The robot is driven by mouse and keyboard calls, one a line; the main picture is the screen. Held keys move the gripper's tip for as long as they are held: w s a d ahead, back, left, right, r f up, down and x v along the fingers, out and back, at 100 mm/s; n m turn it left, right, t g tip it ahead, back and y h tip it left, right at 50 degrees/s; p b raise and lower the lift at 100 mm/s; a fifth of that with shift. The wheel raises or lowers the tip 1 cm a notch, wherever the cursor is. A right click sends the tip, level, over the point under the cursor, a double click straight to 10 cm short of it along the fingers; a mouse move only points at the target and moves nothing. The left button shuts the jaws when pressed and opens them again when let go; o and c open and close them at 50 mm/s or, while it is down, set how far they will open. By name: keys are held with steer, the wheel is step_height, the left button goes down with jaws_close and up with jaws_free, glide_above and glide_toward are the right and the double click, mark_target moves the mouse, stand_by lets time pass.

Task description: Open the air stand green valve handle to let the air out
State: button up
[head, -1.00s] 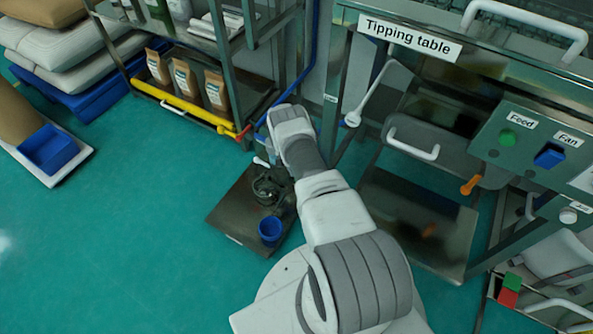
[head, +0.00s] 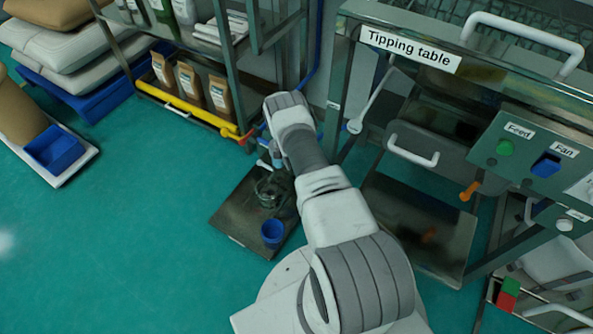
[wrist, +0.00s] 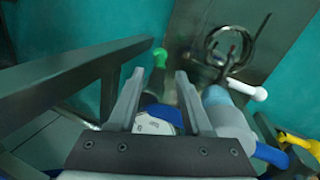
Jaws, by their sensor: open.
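The green valve handle (wrist: 160,57) shows in the wrist view as a small green tip on a dark stem, just beyond my fingertips and roughly between them. My gripper (wrist: 160,74) is open, with its two grey fingers apart and not closed on the handle. A blue part (wrist: 165,112) and a white rounded part show lower between the fingers. A light-blue cylinder (wrist: 214,98) and a white-ended lever (wrist: 247,90) lie right of the fingers. In the head view the green handle cannot be made out, and my arm hides most of the stand.
A dark floor plate (head: 232,218) holds a coiled dark item (head: 272,190) and a blue cup (head: 272,232). A shelf with paper bags (head: 190,82) and a yellow bar (head: 190,107) stands at the back. The Tipping table (head: 409,47) is to the right.

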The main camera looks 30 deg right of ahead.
steer(key=p+v, duration=0.2)
steer(key=v, duration=0.9)
steer(key=shift+r+p, duration=0.35)
